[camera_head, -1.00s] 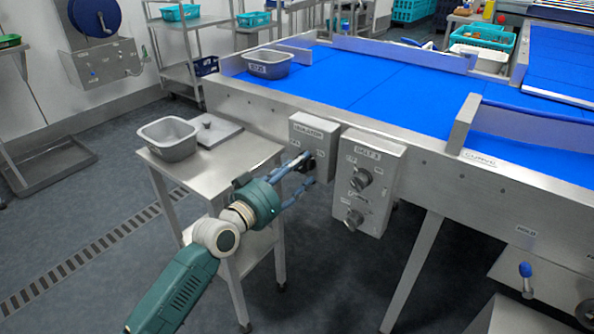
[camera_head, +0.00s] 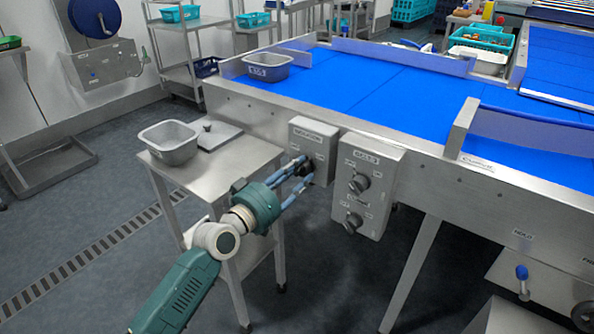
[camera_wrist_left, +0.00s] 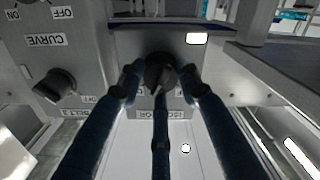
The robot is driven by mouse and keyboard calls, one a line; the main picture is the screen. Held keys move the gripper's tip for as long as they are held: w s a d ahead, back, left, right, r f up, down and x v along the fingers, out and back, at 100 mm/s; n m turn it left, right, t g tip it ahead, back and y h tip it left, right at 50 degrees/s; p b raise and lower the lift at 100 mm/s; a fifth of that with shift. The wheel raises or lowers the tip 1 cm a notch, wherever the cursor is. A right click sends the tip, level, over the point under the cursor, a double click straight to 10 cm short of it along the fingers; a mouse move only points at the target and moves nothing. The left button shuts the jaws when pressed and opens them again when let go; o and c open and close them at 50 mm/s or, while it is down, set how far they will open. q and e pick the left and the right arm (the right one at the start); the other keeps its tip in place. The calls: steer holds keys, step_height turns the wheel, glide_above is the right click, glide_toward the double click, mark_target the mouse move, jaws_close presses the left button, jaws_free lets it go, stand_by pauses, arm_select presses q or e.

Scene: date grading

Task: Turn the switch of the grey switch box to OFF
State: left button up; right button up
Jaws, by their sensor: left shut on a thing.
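The grey switch box (camera_head: 323,148) hangs on the side of the conveyor frame, with a label at its top that reads like ISOLATOR. Its dark switch knob (camera_wrist_left: 160,72) is on the front face. My left gripper (camera_head: 302,172) is at this box, its blue fingers closed around the knob. In the left wrist view the left gripper (camera_wrist_left: 160,88) has fingers on both sides of the knob and one below. The fingers partly cover the ON and OFF marks, so I cannot read the switch position. My right gripper is not in view.
A larger grey box (camera_head: 376,160) with two dark knobs is close on the right. A steel side table (camera_head: 232,160) with a grey tub (camera_head: 170,145) and a flat lid (camera_head: 219,134) stands left. The blue conveyor belt (camera_head: 380,85) lies behind the boxes.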

arm_select(q)
steer(key=n, duration=0.2)
steer(key=n+p, duration=0.1)
steer(key=n, duration=0.1)
steer(key=shift+s+d+f+n, duration=0.1)
steer(key=shift+s+f+n, duration=0.05)
steer(key=shift+f+n, duration=0.2)
steer(key=n+p, duration=0.2)
steer(key=n, duration=0.5)
steer(key=shift+d+n+p, duration=0.1)
steer(key=shift+n+p, duration=0.4)
steer(key=shift+n, duration=0.65)
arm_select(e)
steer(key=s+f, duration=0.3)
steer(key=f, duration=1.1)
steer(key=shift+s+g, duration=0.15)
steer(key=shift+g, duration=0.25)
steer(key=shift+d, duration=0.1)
arm_select(q)
steer(key=o, duration=1.1)
steer(key=shift+s+r, duration=0.1)
steer(key=shift+o, duration=0.2)
steer(key=shift+r, duration=0.1)
